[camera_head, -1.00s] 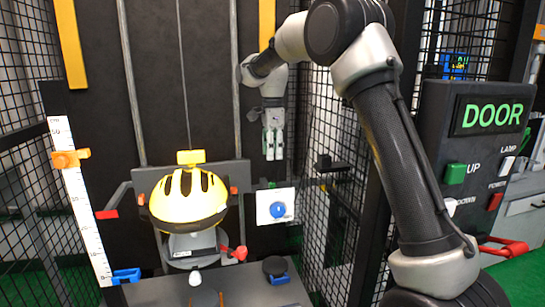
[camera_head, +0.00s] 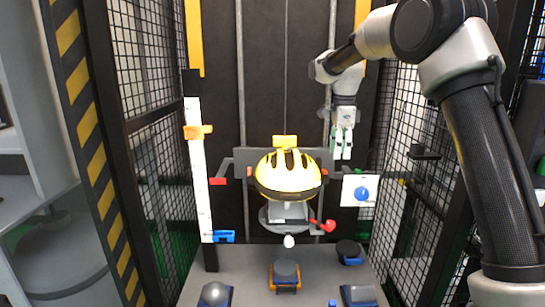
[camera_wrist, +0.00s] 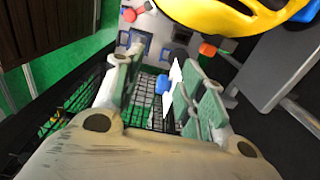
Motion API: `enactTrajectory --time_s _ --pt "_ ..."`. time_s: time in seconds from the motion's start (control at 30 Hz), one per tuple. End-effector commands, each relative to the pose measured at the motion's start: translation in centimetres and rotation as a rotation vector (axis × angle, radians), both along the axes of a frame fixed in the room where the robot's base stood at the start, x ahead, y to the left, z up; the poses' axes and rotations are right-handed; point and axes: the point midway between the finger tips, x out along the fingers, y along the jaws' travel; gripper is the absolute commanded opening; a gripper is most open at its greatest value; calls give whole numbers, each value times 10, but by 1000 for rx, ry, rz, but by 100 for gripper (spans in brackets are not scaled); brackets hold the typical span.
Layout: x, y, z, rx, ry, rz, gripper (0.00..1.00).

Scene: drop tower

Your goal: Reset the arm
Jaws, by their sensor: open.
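My gripper (camera_head: 342,142) hangs in front of the tower's dark back wall, up and to the right of the yellow helmet (camera_head: 287,172). Its fingers point down. In the wrist view my gripper (camera_wrist: 155,85) has its two fingers apart with nothing between them. The helmet sits on a grey carriage at the middle of the tower, and its edge also shows at the top of the wrist view (camera_wrist: 225,17). The gripper is apart from the helmet.
A white panel with a blue knob (camera_head: 361,192) is below the gripper. A white scale (camera_head: 198,170) with an orange slider (camera_head: 197,132) stands left. A grey base (camera_head: 250,275) carries several small items. Black mesh walls (camera_head: 145,80) close both sides.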

Motion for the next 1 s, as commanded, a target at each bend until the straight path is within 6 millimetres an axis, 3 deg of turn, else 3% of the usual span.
enactTrajectory --time_s 0.37,0.57,0.77,0.87,1.0 --pt "4 1 -2 2 -18 262 40" --pt "-9 -2 -26 0 12 503 40" --pt "-47 -14 -38 7 39 819 40" --pt "-80 -28 -33 11 36 1008 40" --pt "-142 -56 -17 4 6 1277 40"
